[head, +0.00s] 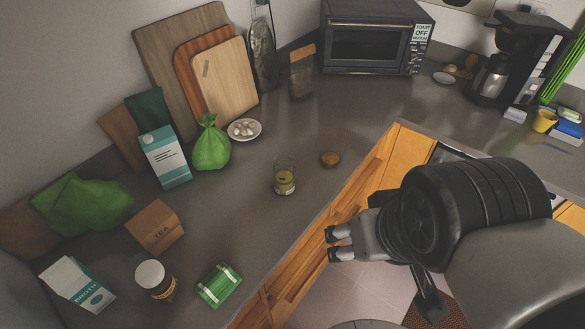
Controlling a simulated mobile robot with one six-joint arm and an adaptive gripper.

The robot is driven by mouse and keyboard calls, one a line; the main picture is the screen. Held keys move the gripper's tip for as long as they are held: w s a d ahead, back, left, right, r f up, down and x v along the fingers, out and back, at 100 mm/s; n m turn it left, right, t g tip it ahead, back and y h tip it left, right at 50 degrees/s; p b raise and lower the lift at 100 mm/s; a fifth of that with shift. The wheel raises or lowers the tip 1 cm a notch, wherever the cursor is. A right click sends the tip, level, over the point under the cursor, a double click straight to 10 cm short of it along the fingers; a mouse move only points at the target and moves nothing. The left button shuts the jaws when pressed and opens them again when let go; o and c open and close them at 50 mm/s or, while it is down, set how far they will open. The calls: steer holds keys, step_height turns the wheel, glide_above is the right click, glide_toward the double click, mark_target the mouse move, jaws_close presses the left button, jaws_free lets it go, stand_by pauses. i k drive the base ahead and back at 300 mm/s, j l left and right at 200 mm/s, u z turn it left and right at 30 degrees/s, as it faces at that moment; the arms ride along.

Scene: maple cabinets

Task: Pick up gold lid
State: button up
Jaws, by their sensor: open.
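A small, round, brownish-gold thing (330,159) lies on the grey counter near its front edge; it may be the gold lid, but I cannot tell for sure. A clear glass jar (284,180) with yellowish contents and a pale label stands just left of it. My gripper (331,244) is open and empty. It shows beyond the counter's front edge, below and clear of the round thing in the picture, with its fingers pointing left.
A white-topped jar (151,275), a tea box (154,226), a green packet (218,286) and a green bag (210,148) stand at left. A toaster oven (376,38) and coffee maker (505,62) are at the back. Counter right of the round thing is clear.

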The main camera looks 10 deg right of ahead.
mark_target(328, 160)
steer(key=i+l+u, duration=0.85)
steer(key=l, duration=0.2)
